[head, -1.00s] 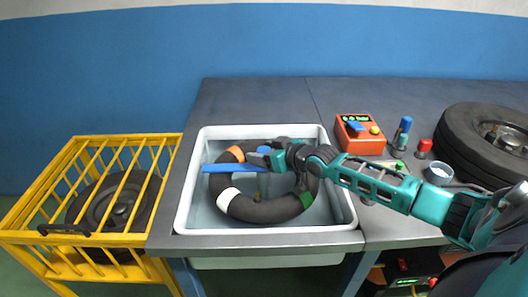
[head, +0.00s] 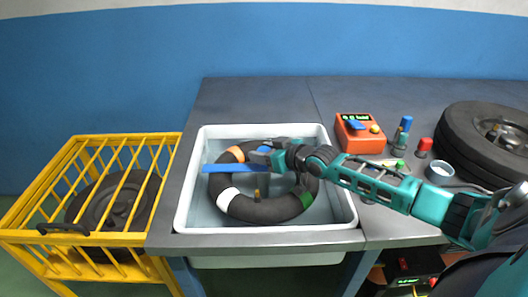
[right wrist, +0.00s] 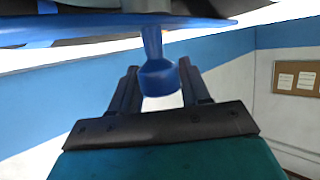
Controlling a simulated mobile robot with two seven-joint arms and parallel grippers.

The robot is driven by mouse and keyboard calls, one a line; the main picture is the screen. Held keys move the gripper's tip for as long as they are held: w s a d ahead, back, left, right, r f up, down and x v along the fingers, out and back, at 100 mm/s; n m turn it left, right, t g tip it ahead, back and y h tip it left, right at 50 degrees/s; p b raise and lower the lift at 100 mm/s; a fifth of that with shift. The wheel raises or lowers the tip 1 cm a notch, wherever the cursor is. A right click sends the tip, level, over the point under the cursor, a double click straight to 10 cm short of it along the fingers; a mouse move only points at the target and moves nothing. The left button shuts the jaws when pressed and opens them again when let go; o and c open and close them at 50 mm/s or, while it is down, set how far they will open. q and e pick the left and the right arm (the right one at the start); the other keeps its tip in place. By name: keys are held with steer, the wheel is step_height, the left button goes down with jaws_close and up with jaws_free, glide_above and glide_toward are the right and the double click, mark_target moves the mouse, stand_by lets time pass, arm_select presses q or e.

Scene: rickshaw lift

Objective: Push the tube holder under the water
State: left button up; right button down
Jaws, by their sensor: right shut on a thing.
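The tube holder (head: 222,168) is a flat blue bar lying across a black inner tube (head: 262,210) in the white water basin (head: 187,200). The tube has orange, white and green patches and a brass valve. In the right wrist view the holder (right wrist: 95,33) spans the top, with a blue stem and knob (right wrist: 158,78) hanging between my fingers. My right gripper (head: 266,158) is shut on the holder's knob, above the basin. My arm hides the holder's right end and part of the tube. My left gripper is out of view.
A yellow cage (head: 100,240) with a wheel stands left of the bench. Right of the basin are an orange box (head: 360,140), small bottles (head: 403,128), a metal cup (head: 440,172) and a large tyre (head: 470,130). The bench behind the basin is clear.

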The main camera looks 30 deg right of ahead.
mark_target(269, 175)
step_height(269, 175, down, 8)
steer(key=b, duration=0.5)
steer(key=shift+s+f, duration=0.1)
steer(key=shift+f, duration=0.05)
steer(key=c, duration=0.9)
jaws_free()
steer(key=shift+f, duration=0.1)
steer(key=o, duration=0.3)
steer(key=shift+r, duration=0.2)
steer(key=p+v, duration=0.2)
steer(key=v, duration=0.3)
steer(key=shift+s+d+r, duration=0.1)
steer(key=shift+s+r, duration=0.1)
steer(key=shift+s, duration=0.05)
steer(key=shift+v, duration=0.85)
